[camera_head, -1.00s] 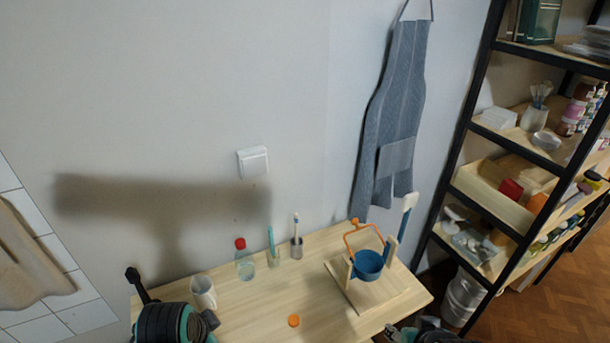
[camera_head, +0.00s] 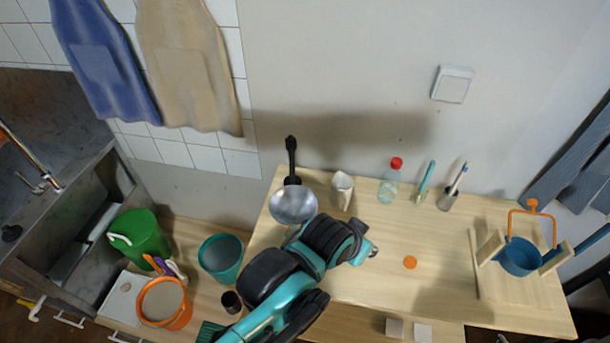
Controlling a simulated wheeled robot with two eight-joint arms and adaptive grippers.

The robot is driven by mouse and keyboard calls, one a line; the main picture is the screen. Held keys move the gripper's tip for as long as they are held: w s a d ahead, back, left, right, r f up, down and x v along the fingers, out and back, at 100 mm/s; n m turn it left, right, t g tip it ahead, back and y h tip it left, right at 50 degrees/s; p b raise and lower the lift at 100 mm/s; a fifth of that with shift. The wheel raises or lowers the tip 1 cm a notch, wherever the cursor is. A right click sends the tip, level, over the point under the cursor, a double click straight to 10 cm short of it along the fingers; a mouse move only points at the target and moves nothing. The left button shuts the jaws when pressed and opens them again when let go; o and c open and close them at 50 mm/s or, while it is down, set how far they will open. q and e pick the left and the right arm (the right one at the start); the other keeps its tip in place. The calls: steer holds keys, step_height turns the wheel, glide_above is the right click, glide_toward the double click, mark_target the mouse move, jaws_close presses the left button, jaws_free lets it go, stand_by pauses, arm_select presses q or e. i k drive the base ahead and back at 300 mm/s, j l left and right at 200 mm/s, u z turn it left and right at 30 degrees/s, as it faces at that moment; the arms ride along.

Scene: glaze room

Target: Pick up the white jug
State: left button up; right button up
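The white jug (camera_head: 343,192) stands upright near the back edge of the wooden table (camera_head: 440,290), just right of a metal ladle or pan. My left arm reaches in from the bottom, and its gripper (camera_head: 369,250) is in front of and slightly right of the jug, apart from it in the picture. The fingers are small and seen at an angle, so I cannot tell whether they are open or shut. My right gripper is not in view.
A metal ladle or pan (camera_head: 293,205) with a black handle is left of the jug. A red-capped bottle (camera_head: 389,184) stands to its right. An orange disc (camera_head: 410,262) lies mid-table. A blue pot (camera_head: 521,257) is at the right. Buckets stand on the lower left surface.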

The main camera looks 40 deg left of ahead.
mark_target(339, 200)
steer(key=l+u, duration=0.15)
steer(key=u, duration=0.3)
steer(key=l+u, duration=0.15)
steer(key=u, duration=0.3)
steer(key=j+u, duration=0.3)
steer(key=i+j+u, duration=0.1)
steer(key=u, duration=0.2)
